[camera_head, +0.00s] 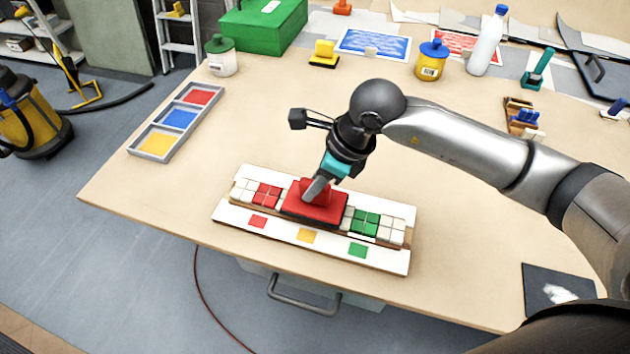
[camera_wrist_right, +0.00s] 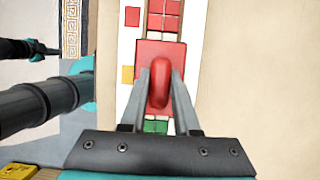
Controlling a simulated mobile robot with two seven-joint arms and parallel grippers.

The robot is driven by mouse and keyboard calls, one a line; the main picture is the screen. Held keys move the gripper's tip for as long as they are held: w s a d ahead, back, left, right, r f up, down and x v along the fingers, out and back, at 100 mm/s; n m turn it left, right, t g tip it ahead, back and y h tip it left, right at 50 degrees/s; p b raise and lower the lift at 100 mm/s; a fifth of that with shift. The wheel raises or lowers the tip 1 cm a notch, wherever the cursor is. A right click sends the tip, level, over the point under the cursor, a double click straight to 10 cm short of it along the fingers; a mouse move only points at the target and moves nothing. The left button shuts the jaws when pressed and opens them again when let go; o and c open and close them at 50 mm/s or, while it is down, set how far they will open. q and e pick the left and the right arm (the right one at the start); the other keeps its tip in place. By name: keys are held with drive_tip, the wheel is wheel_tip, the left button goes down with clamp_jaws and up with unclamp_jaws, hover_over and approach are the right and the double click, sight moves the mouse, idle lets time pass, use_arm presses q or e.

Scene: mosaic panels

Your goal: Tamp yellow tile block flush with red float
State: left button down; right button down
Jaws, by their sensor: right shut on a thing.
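The red float (camera_head: 325,205) lies flat on the middle of the mosaic panel (camera_head: 390,260). My right gripper (camera_head: 314,190) is shut on its handle from above; the wrist view shows the red handle (camera_wrist_right: 159,82) between the two fingers. The float covers the panel's middle, so the yellow tile block is hidden. A red tile block (camera_head: 267,194) and a green tile block (camera_head: 365,222) show on either side, among white tiles. A yellow swatch (camera_head: 307,236) shows on the panel's near strip.
A tray (camera_head: 158,155) with red, blue and yellow compartments lies at left. A green box (camera_head: 263,25), yellow-topped float (camera_head: 324,53), yellow jar (camera_head: 431,61) and white bottle (camera_head: 487,42) stand at the back. A brush rack (camera_head: 521,116) stands right. Table between is clear.

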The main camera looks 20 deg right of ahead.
drive_tip(key=shift+f+b, duration=0.4)
drive_tip(key=shift+f, duration=0.1)
idle(0.3)
drive_tip(key=shift+s+f+b, duration=0.25)
drive_tip(key=shift+f+b, duration=0.1)
drive_tip(key=shift+b, duration=0.1)
idle(2.0)
drive_tip(key=shift+r, duration=0.1)
drive_tip(key=shift+w+r+p, duration=0.15)
drive_tip(key=shift+r+p, duration=0.35)
drive_tip(key=shift+r, duration=0.1)
drive_tip(key=shift+w+r+p, duration=0.1)
drive_tip(key=shift+r+p, duration=1.65)
drive_tip(key=shift+r, duration=1.3)
